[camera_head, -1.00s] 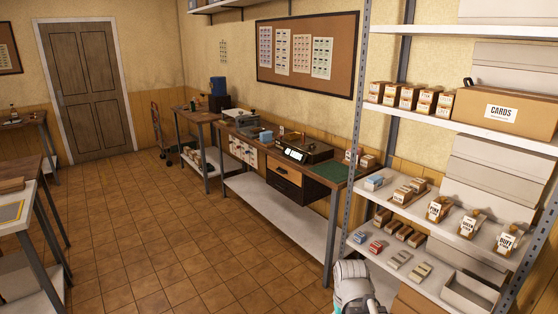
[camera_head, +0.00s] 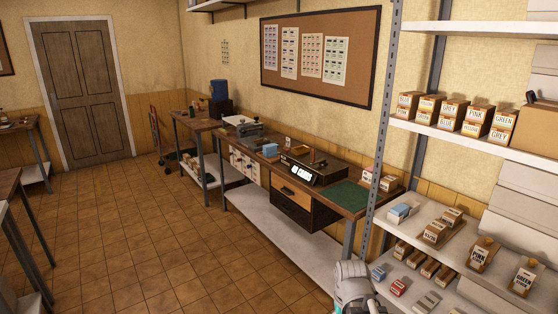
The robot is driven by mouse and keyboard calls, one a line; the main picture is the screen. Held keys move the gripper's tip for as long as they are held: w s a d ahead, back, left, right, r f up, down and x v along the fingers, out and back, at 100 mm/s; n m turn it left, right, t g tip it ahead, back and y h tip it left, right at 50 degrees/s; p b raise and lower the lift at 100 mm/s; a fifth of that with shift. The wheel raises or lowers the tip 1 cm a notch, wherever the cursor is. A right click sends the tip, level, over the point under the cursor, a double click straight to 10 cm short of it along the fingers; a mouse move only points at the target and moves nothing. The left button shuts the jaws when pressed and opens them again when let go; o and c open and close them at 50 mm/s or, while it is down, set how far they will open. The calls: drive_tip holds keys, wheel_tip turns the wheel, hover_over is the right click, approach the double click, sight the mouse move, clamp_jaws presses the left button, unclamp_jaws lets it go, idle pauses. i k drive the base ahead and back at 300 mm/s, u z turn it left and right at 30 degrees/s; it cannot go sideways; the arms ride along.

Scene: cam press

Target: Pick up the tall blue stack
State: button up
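A smaller light-blue block (camera_head: 270,150) sits on the long workbench. A blue-and-white pack (camera_head: 399,211) and a small blue piece (camera_head: 378,273) lie on the shelves at right. Which of these is the tall blue stack I cannot tell. Part of my arm shows at the bottom edge, well short of the workbench; my gripper's fingers are not visible.
The workbench (camera_head: 352,203) runs along the right wall, with a dark lettered device (camera_head: 308,170) and a green mat (camera_head: 343,196). A metal shelf post (camera_head: 384,120) and shelving with labelled boxes stand close at right. The tiled floor (camera_head: 150,240) at left is open.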

sight(270, 150)
drive_tip(key=u, duration=0.2)
drive_tip(key=i, duration=1.8)
drive_tip(key=u, duration=0.55)
drive_tip(key=i, duration=1.65)
drive_tip(key=u, duration=0.3)
